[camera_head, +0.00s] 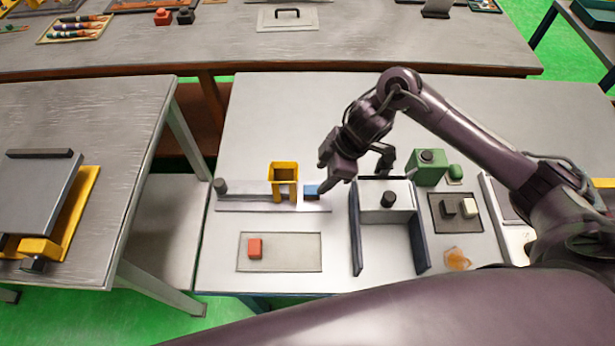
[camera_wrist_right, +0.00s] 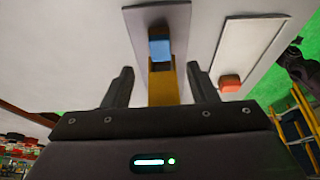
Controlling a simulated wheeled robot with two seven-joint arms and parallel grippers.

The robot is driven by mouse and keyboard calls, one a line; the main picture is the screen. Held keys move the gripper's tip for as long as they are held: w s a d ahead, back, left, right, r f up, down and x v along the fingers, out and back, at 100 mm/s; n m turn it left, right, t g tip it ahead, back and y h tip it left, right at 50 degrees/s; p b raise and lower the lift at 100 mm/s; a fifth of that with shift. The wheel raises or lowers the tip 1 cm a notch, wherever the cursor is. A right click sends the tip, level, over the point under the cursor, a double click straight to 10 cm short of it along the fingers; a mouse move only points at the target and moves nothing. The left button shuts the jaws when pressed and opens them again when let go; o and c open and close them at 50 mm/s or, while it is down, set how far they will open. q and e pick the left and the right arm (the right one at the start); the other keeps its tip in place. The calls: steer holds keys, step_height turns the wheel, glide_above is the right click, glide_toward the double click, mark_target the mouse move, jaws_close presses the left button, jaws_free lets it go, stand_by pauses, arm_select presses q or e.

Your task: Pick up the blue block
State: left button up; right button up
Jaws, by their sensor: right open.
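The blue block (camera_head: 311,191) sits on the grey strip plate (camera_head: 245,206), at its right part, just right of the yellow stand (camera_head: 284,172). My right gripper (camera_head: 355,177) is open and empty, above and to the right of the block. One finger appears close to the block in the head view, but the block's visible face is clear. In the right wrist view the blue block (camera_wrist_right: 160,48) shows ahead of and between the open fingers (camera_wrist_right: 161,82), apart from them. My left gripper does not show.
A red block (camera_head: 255,247) lies on a flat grey tray (camera_head: 295,257) in front of the plate. A dark-walled channel (camera_head: 356,240) with a black knob (camera_head: 388,199) stands right of the block. A green box (camera_head: 428,170) stands farther right. The table's left back is clear.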

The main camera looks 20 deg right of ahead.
mark_target(311, 189)
steer(key=shift+a+f, duration=0.25)
steer(key=shift+f, duration=0.25)
steer(key=shift+s+a+f, duration=0.1)
steer(key=shift+a+f, duration=0.1)
steer(key=shift+f, duration=0.15)
steer(key=shift+p+x, duration=0.8)
steer(key=shift+x, duration=0.35)
steer(key=shift+w+x, duration=0.2)
steer(key=shift+x, duration=0.95)
steer(key=shift+a+f, duration=0.1)
steer(key=shift+f, duration=0.1)
steer(key=shift+c, duration=0.8)
steer(key=c, duration=0.5)
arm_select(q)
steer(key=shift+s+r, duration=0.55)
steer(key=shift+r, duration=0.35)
arm_select(e)
steer(key=c, duration=0.4)
steer(key=shift+r, duration=0.1)
